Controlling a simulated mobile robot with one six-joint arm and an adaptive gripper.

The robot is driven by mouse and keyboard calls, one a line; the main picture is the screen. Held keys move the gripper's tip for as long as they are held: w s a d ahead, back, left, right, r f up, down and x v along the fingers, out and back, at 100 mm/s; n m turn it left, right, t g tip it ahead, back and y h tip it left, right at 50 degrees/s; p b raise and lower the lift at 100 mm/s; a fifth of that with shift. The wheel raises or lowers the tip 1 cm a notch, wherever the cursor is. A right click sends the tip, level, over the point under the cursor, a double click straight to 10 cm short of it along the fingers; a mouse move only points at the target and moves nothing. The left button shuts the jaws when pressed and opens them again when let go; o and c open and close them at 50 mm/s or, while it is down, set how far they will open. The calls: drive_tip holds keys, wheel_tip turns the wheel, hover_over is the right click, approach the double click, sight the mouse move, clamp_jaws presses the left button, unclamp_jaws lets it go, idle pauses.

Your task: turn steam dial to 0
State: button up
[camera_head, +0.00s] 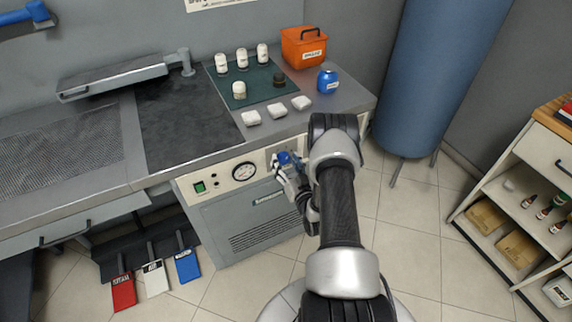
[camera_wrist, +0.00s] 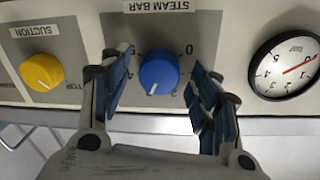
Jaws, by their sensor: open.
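The blue steam dial (camera_wrist: 158,72) sits under an upside-down "STEAM BAR" label (camera_wrist: 160,6) in the wrist view. A printed 0 (camera_wrist: 189,49) is at its upper right. The dial's white mark is at its lower edge, slightly left, away from the 0. My gripper (camera_wrist: 161,61) is open, with one blue-padded finger on each side of the dial. Gaps show between the fingers and the dial. In the head view my gripper (camera_head: 287,169) is at the right end of the machine's front panel, where it and my arm largely hide the dial.
A yellow suction knob (camera_wrist: 42,71) is left of the dial and a round gauge (camera_wrist: 286,66) is right of it in the wrist view. The gauge also shows in the head view (camera_head: 244,171), near a green switch (camera_head: 199,187). Bottles and an orange box (camera_head: 304,47) stand above.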

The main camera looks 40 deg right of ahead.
drive_tip(key=shift+c, duration=0.6)
drive_tip(key=c, duration=1)
drive_tip(key=shift+o, duration=0.2)
